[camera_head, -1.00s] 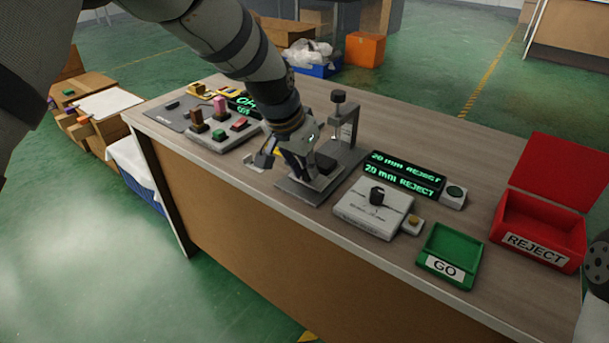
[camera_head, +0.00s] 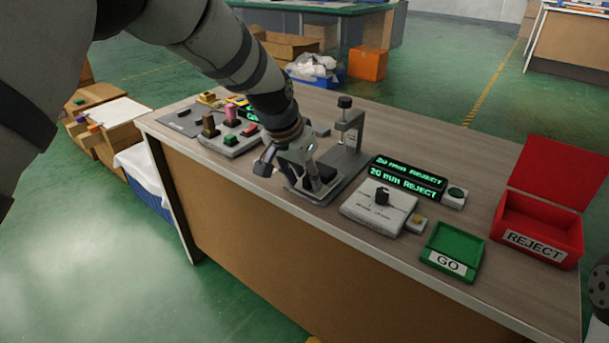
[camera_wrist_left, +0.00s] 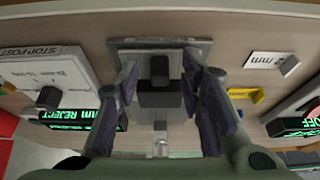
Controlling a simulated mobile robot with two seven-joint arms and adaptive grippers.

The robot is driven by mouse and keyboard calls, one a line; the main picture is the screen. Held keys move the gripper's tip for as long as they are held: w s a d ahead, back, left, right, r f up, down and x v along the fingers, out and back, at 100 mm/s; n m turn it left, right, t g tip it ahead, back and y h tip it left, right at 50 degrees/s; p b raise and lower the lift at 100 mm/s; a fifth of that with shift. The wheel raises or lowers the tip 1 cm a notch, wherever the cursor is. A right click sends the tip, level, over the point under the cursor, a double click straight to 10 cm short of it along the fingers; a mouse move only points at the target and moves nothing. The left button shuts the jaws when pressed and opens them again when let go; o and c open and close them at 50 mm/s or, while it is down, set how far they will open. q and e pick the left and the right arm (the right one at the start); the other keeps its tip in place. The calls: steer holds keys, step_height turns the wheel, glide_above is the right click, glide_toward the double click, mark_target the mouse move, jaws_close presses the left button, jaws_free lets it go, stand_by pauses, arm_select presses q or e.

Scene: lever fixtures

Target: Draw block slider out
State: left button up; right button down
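The block slider is a dark block (camera_wrist_left: 160,92) on a grey metal base plate (camera_wrist_left: 150,45) in the left wrist view. In the head view the fixture's base (camera_head: 349,163) stands mid-table, with an upright clamp post behind the slider. My left gripper (camera_head: 298,178) is over the front left of this fixture and partly hides the slider. In the left wrist view its purple-padded fingers (camera_wrist_left: 158,98) are apart, one on each side of the dark block, with gaps visible. My right gripper is not in view.
A grey panel with a knob (camera_head: 378,212), "20 mm REJECT" displays (camera_head: 403,185), a green GO tray (camera_head: 455,243) and a red REJECT box (camera_head: 541,222) stand to the right. A control box with coloured knobs (camera_head: 229,139) stands to the left.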

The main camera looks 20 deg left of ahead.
arm_select(q)
steer(key=v, duration=1.2)
steer(key=s+a+f+n+g, duration=0.1)
steer(key=s+f, duration=0.5)
steer(key=f, duration=0.3)
steer(key=s+f+n+g+p, duration=0.1)
steer(key=s+f, duration=0.5)
steer(key=f, duration=0.3)
steer(key=s+a+f+g, duration=0.1)
steer(key=s+f, duration=0.5)
steer(key=f, duration=0.3)
steer(key=s+a+f+g, duration=0.1)
steer(key=s+f, duration=0.1)
steer(key=s, duration=0.7)
steer(key=s+f+n+g+y, duration=0.1)
steer(key=s, duration=0.9)
steer(key=s+a+f+n+g, duration=0.1)
steer(key=s+f, duration=0.1)
steer(key=s, duration=0.7)
steer(key=shift+s+a+f+g+y+p, duration=0.3)
steer(key=shift+p, duration=0.15)
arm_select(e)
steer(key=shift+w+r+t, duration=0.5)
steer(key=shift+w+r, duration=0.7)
